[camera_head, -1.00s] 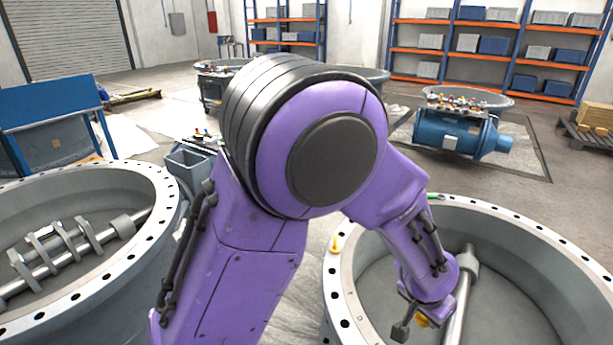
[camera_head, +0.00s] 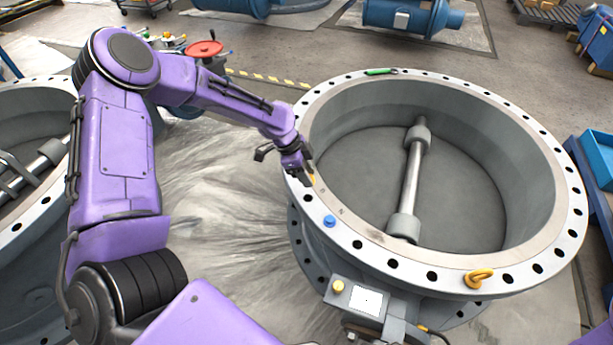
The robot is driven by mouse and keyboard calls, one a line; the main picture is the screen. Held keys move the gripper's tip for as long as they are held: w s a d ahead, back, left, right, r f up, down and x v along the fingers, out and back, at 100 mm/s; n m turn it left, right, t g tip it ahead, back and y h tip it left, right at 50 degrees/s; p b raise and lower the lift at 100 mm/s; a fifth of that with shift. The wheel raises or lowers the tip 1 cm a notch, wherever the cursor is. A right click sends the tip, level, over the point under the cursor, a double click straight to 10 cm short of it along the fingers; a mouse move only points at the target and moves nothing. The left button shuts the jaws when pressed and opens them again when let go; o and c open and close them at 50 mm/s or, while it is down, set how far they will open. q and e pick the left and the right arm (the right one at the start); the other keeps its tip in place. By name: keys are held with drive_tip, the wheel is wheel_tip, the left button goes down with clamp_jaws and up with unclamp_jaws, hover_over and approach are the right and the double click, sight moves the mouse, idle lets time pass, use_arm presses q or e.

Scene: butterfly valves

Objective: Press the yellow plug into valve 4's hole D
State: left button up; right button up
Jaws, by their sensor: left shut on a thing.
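The valve (camera_head: 560,200) is a large grey ring with a holed flange, a shaft across its inside and faint marks on its rim. I cannot read its number or the hole letters. My left gripper (camera_head: 309,178) is at the valve's left rim, pointing down. It is shut on the yellow plug (camera_head: 314,180), of which only a thin yellow sliver shows at the fingertips. The plug is close to the flange; I cannot tell if it touches or is in a hole. A blue plug (camera_head: 329,221) sits on the rim nearer to me. My right gripper is out of view.
A yellow lifting eye (camera_head: 478,279) stands on the near rim and a green item (camera_head: 380,71) lies on the far rim. A box with a yellow knob (camera_head: 338,286) is at the valve's front. A red handwheel (camera_head: 204,49) stands behind my left arm.

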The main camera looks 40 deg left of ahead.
use_arm(q)
wheel_tip(320, 180, down, 6)
drive_tip(key=b, duration=0.5)
drive_tip(key=shift+b, duration=0.35)
drive_tip(key=shift+r, duration=0.1)
drive_tip(key=shift+a, duration=0.1)
drive_tip(key=shift+p, duration=0.55)
drive_tip(key=shift+f, duration=0.25)
idle(0.4)
drive_tip(key=shift+f+b, duration=0.45)
drive_tip(key=shift+f, duration=0.1)
drive_tip(key=shift+p, duration=0.3)
drive_tip(key=shift+f, duration=0.25)
idle(0.4)
